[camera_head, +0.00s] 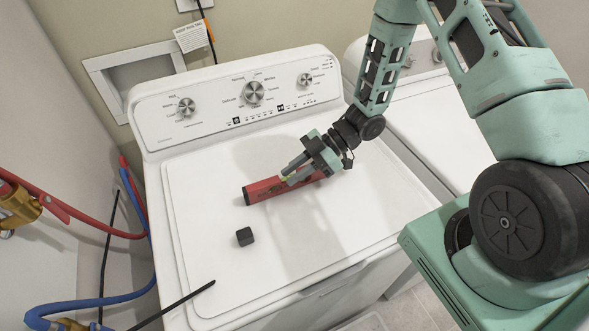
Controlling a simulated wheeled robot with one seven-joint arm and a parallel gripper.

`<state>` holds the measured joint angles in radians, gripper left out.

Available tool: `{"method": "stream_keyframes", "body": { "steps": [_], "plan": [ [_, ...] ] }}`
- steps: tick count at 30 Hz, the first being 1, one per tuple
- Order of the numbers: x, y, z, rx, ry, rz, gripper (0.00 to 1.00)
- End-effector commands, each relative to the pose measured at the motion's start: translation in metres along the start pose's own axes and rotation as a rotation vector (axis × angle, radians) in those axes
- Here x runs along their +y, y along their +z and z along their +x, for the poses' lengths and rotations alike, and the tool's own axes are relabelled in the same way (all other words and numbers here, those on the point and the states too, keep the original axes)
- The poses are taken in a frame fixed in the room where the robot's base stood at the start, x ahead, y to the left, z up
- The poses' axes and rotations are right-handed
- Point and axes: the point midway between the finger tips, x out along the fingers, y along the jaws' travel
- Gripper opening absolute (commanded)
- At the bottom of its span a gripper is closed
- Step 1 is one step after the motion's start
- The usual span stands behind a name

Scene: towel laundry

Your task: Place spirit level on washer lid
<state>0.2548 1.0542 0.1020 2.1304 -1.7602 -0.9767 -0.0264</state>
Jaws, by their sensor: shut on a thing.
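The red spirit level (266,189) with a dark end cap is over the middle of the white washer lid (206,261), lying roughly level and slanting up to the right. My gripper (290,173) is shut on the spirit level, with its fingers around the body from above. A small yellow-green patch shows beside the fingers. The right part of the spirit level is partly hidden by my gripper. I cannot tell for sure whether its underside touches the lid.
A small black cube (245,236) sits on the lid, left of centre. A thin black rod (185,300) reaches over the lid's front left edge. The control panel (240,100) rises behind. Red and blue hoses (100,299) are at the left. A second white machine (432,110) stands at right.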

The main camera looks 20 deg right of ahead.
Motion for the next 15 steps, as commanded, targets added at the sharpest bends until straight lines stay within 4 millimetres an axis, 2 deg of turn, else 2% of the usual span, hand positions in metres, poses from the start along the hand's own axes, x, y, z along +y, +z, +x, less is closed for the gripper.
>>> {"method": "stream_keyframes", "body": {
  "steps": [10, 11, 12, 15],
  "plan": [
    [0.0001, 0.0031, 0.0022, 0.002, 0.000, -0.001, 0.00],
    [0.0001, 0.0027, 0.0016, 0.000, 0.000, 0.000, 0.28],
    [0.0001, 0.0024, 0.0015, 0.000, 0.000, 0.000, 0.39],
    [0.0001, 0.0024, 0.0014, 0.000, 0.000, 0.000, 0.42]
  ]
}}
